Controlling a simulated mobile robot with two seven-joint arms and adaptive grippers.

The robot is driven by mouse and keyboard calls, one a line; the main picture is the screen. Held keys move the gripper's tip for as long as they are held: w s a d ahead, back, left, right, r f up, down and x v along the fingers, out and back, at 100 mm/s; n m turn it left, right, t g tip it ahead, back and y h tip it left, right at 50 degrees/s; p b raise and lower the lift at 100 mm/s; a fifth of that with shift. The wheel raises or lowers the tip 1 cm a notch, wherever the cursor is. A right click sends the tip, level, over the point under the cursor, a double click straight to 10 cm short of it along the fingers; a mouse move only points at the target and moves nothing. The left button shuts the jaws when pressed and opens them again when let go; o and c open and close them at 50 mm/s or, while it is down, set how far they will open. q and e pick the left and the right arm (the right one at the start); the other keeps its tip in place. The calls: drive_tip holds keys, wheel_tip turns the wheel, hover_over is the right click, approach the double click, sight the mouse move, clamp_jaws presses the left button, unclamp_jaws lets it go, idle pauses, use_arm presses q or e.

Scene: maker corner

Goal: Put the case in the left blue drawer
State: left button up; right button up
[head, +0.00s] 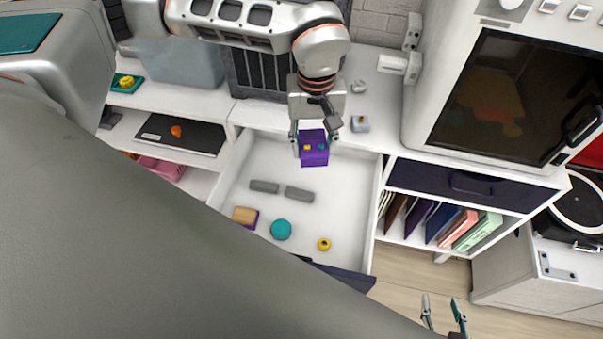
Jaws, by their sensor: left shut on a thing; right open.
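A purple case (315,157) with small yellow and teal spots is held between the fingers of my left gripper (315,138). It appears over the back part of the left blue drawer (255,165); its height above the drawer floor is hard to tell. The drawer is pulled open, with a white inside and a dark blue front edge partly hidden by my grey body part. My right gripper (445,312) is open and empty at the bottom edge, over the floor to the right of the drawer.
The drawer holds two grey pieces (300,194), a teal ball (281,229), a yellow ring (324,244) and a tan block (244,215). A second dark blue drawer (455,185) is shut on the right, above a shelf of books (450,226). A large machine (505,90) stands above it.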

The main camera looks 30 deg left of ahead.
use_arm(q)
drive_tip(key=w+d+f+n+b, duration=0.35)
drive_tip(key=d+n, duration=0.25)
drive_tip(key=n, duration=0.6)
drive_tip(key=n+b, duration=0.2)
hover_over(340, 207)
wheel_tip(340, 207, down, 15)
drive_tip(key=shift+s+r, duration=0.1)
drive_tip(key=shift+s, duration=0.05)
drive_tip(key=shift+f, duration=0.35)
drive_tip(key=shift+f+b, duration=0.6)
drive_tip(key=shift+f, duration=1.45)
drive_tip(key=shift+f, duration=0.2)
drive_tip(key=o, duration=1.3)
